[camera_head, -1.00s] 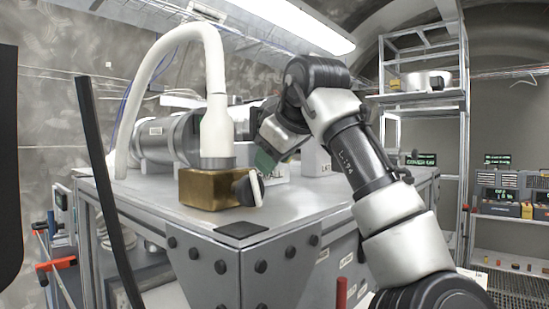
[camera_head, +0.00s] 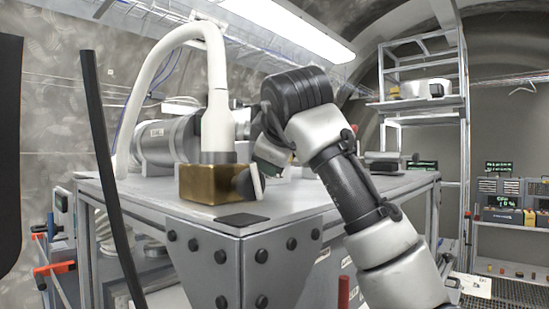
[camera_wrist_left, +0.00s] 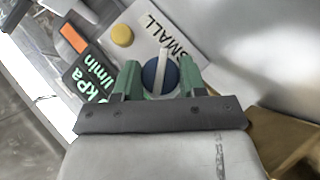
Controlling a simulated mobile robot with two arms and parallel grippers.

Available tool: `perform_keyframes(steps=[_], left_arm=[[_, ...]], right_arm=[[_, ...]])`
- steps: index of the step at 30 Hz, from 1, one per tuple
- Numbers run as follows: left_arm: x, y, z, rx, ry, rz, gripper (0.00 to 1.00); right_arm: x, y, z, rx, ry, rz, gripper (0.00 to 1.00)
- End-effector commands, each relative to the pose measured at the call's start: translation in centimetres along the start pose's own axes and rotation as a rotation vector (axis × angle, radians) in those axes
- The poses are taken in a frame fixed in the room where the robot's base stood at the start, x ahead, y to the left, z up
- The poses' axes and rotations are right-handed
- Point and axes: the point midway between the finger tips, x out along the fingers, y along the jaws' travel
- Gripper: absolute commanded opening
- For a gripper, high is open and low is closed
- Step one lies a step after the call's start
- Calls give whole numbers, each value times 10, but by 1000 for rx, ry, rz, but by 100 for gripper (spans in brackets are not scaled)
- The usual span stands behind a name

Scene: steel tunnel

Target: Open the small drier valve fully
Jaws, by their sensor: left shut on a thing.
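The small drier valve is a blue round knob (camera_wrist_left: 173,80) with a pale bar across it, beside a plate marked SMALL (camera_wrist_left: 172,35) in the left wrist view. My left gripper (camera_wrist_left: 160,76) has a green finger on each side of the knob and is shut on it. The bar runs nearly upright in that picture, between the fingers. In the head view my left gripper (camera_head: 268,152) points down behind the brass block (camera_head: 208,184); the knob is hidden there. My right gripper is not in view.
A white hose (camera_head: 217,105) rises from the brass block, which has a black-and-white handle (camera_head: 254,182) on its right side, close to my gripper. A yellow button (camera_wrist_left: 122,35) and a display with kPa and l/min (camera_wrist_left: 90,78) lie near the knob. Steel shelves (camera_head: 422,115) stand at right.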

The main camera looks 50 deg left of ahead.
Motion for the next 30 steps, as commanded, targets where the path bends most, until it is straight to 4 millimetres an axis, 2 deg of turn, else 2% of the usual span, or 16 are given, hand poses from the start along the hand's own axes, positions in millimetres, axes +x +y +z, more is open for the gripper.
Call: perform_keyframes(steps=[8, 9, 14, 30], left_arm=[[-1, 1, -1, -2, 2, 3, 17], [-1, 1, -1, -1, 2, 3, 43], [0, 1, -1, -1, 2, 3, 67], [-2, 2, -1, 1, 4, 8, 67]], right_arm=[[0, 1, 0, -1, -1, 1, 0], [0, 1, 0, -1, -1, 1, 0], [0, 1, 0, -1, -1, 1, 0], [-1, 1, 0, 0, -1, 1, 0]])
